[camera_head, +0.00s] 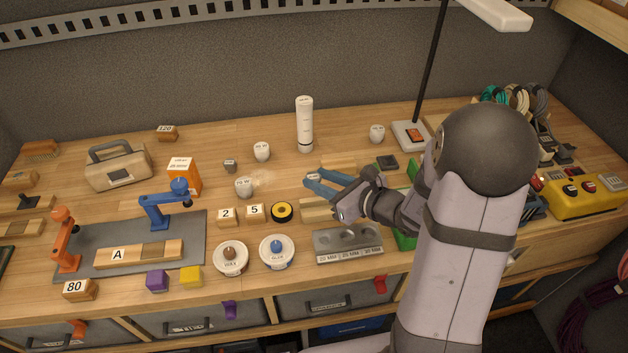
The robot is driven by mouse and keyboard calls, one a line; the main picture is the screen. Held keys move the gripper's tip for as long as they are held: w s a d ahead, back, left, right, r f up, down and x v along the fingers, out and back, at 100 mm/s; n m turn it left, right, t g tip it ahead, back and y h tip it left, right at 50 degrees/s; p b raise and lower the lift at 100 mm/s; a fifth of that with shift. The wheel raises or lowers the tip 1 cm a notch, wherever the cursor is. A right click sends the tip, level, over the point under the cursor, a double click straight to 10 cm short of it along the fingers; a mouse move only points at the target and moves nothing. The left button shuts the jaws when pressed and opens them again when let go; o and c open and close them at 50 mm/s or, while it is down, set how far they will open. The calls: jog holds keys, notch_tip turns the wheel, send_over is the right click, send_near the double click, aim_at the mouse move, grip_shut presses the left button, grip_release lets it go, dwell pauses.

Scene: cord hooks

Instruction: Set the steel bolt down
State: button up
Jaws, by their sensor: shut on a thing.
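My gripper (314,184) is over the middle of the bench, with its two blue fingers pointing left. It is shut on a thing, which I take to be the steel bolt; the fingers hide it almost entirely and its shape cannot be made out. The fingertips are above and behind a grey block with round recesses (348,246), marked with millimetre sizes. A wooden block (316,215) lies just below the fingers. Whether the held thing touches the bench cannot be told.
Two round tins (231,258) (277,252), a yellow-black tape roll (282,212) and number blocks (227,217) stand left of the grey block. A white cylinder (305,125) stands behind. My arm covers much of the right side. Bare wood shows left of the fingers.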

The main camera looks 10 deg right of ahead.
jog(key=shift+n+g+y, duration=0.3)
jog(key=shift+n+y, duration=0.1)
jog(key=shift+n, duration=0.1)
jog(key=a+f+b, duration=0.1)
jog(key=f+b, duration=0.1)
jog(key=a+f+b, duration=0.2)
jog(key=shift+a+f+b, duration=0.2)
jog(key=shift+f+b, duration=0.2)
jog(key=w+r+b, duration=0.2)
jog(key=w, duration=0.5)
jog(key=w+d+r+m+t+h+b, duration=0.1)
jog(key=w+r+b, duration=0.1)
jog(key=w, duration=0.5)
jog(key=shift+d+r+m+b, duration=0.15)
jog(key=shift+d+m+b, duration=0.15)
jog(key=shift+b, duration=0.15)
jog(key=shift+f+p, duration=0.6)
jog(key=shift+f, duration=4.35)
jog(key=shift+f+b, duration=0.3)
